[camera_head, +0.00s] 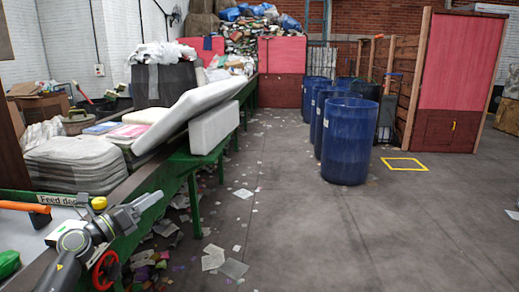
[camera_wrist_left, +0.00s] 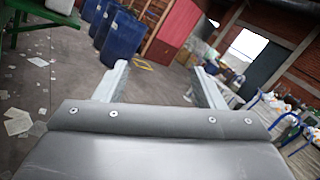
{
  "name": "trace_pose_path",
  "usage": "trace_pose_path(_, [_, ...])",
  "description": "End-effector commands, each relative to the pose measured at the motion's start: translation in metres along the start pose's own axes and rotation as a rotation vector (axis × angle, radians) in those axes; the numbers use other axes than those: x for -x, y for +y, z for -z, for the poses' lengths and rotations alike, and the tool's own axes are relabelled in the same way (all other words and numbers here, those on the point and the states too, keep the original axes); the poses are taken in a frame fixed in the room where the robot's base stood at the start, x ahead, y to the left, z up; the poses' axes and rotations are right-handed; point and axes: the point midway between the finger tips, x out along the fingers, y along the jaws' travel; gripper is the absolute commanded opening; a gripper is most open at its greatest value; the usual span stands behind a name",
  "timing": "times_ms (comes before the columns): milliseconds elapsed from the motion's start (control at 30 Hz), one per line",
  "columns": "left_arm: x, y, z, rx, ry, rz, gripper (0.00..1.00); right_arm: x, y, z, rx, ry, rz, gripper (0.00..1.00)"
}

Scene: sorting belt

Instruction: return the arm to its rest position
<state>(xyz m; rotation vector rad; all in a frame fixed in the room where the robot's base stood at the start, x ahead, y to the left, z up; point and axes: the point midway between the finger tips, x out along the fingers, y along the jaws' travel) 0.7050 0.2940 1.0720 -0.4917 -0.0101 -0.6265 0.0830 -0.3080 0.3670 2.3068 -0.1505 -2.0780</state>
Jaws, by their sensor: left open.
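My left arm comes in at the bottom left of the head view, beside the sorting belt's green frame (camera_head: 192,165). Its left gripper (camera_head: 148,203) points right, over the edge of the belt stand and above the littered floor. In the left wrist view the two fingers of the left gripper (camera_wrist_left: 160,72) stand wide apart with nothing between them. The gripper touches no object that I can see. My right gripper is in neither view.
White foam slabs (camera_head: 213,128) and grey bundles (camera_head: 75,163) lie on the belt at left. Several blue barrels (camera_head: 350,140) stand at centre right. Paper scraps (camera_head: 234,268) litter the floor. A yellow floor square (camera_head: 405,164) lies right of the barrels. The right floor is mostly clear.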

Motion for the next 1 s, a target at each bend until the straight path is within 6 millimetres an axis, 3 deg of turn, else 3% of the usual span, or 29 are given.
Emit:
trace_pose_path(267, [0.07,0.002,0.026,0.552,-0.427,-0.119,0.63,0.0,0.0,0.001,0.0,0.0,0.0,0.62])
trace_pose_path(467, [0.145,0.021,0.065,0.975,-0.705,-0.297,0.63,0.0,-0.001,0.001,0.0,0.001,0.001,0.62])
trace_pose_path(600, [0.204,0.029,0.108,1.266,-0.882,-0.469,0.63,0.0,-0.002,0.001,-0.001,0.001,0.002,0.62])
trace_pose_path(733, [0.26,0.024,0.159,1.524,-1.032,-0.665,0.63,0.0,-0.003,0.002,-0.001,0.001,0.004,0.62])
trace_pose_path(900, [0.33,-0.007,0.228,1.815,-1.197,-0.964,0.63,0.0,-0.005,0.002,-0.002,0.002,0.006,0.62])
trace_pose_path(1000, [0.36,-0.032,0.259,1.936,-1.26,-1.126,0.63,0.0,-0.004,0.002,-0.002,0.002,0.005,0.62])
